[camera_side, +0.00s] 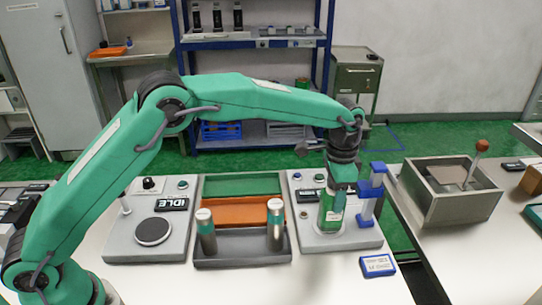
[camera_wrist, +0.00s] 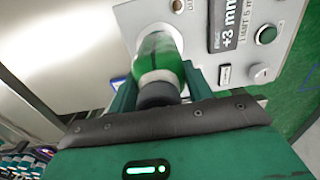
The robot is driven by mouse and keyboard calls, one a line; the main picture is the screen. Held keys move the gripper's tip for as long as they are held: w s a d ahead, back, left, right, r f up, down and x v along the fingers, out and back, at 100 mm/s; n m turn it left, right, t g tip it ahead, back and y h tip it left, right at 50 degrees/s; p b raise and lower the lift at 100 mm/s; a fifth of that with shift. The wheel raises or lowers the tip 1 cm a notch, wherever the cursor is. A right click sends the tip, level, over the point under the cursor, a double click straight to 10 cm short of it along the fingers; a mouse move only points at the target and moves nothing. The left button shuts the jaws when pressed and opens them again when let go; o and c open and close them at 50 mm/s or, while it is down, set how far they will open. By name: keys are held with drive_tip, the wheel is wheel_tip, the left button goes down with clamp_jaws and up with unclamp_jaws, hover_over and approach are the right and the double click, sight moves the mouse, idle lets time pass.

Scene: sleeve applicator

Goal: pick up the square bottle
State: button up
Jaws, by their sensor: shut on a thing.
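My gripper (camera_side: 334,192) points down over the grey station at the right. It is shut on a bottle (camera_side: 331,215) with a green body, at the station's post. Two other bottles with pale caps, a left one (camera_side: 206,230) and a right one (camera_side: 275,225), stand upright in a dark tray (camera_side: 240,254), away from my gripper.
A blue-clamped post (camera_side: 368,200) stands close right of the held bottle. A second grey station (camera_side: 150,245) with a round plate is at the left. Orange (camera_side: 235,212) and green (camera_side: 240,185) bins lie behind the tray. A metal box (camera_side: 450,208) stands at the right.

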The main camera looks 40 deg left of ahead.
drive_tip(key=shift+r, duration=0.2)
drive_tip(key=shift+r, duration=0.6)
wheel_tip(320, 180, up, 3)
drive_tip(key=shift+s+d+f, duration=0.1)
drive_tip(key=shift+s+d, duration=0.05)
drive_tip(key=s+d+r, duration=0.6)
drive_tip(key=s, duration=0.3)
drive_tip(key=shift+d+r, duration=0.25)
drive_tip(key=shift+r, duration=0.1)
drive_tip(key=shift+s, duration=0.1)
drive_tip(key=w+a+f, duration=0.1)
drive_tip(key=w+a, duration=0.2)
drive_tip(key=a, duration=0.7)
drive_tip(key=w+a+f, duration=0.1)
drive_tip(key=w+a, duration=0.2)
drive_tip(key=a, duration=0.8)
drive_tip(key=shift+w+f, duration=0.2)
drive_tip(key=shift+f, duration=0.1)
